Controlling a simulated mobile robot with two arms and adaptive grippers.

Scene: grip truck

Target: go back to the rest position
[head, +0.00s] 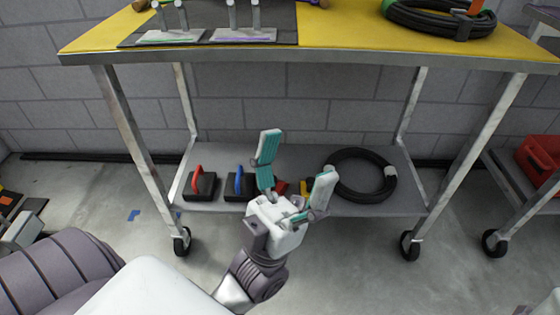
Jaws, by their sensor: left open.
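My left gripper (297,158) is open, with its two teal-and-white fingers spread and pointing up.
The cart has a yellow top (335,32) with a dark mat and a black cable coil (425,20). Its shelf holds a red-handled block (198,185), a blue-handled block (238,186) and a black hose coil (372,192). A red bin (540,157) stands right. Grey floor shows below.

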